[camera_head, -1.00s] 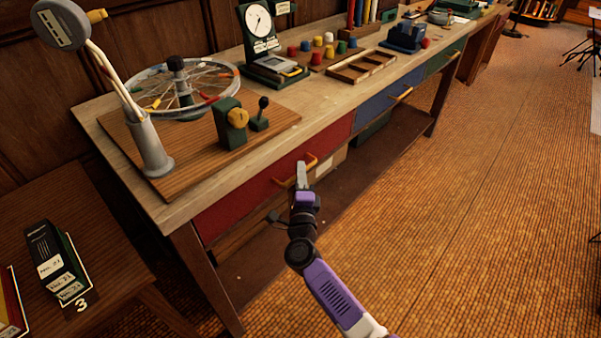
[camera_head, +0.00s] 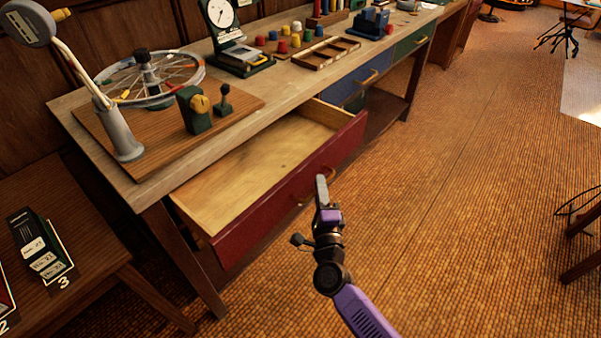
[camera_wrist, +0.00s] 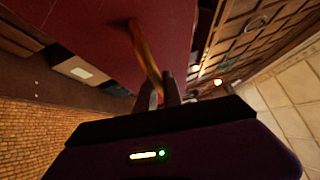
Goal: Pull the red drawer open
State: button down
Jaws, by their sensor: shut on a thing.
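The red drawer (camera_head: 240,232) is pulled well out of the workbench, and its bare wooden inside shows empty in the head view. Its yellow handle (camera_head: 331,175) is on the front panel, partly hidden by my gripper. My gripper (camera_head: 321,186) is at the handle, just in front of the red front. In the wrist view the handle (camera_wrist: 147,58) runs from the red front (camera_wrist: 95,40) down between my fingers (camera_wrist: 158,95), which are shut on it.
The blue drawer (camera_head: 345,92) and green drawer (camera_head: 408,46) sit closed farther along the bench (camera_head: 80,135). A small table (camera_head: 95,265) with dark boxes stands at lower left. The floor (camera_head: 450,220) right of the drawer is clear.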

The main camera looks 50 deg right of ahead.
jog(key=s, duration=1.1)
jog(key=shift+b, duration=0.45)
jog(key=shift+d, duration=0.1)
jog(key=c, duration=1.5)
grip_release()
jog(key=v, duration=0.7)
jog(key=shift+s+a+b, duration=0.2)
jog(key=shift+a+b, duration=0.1)
jog(key=shift+b, duration=0.05)
jog(key=shift+f, duration=0.1)
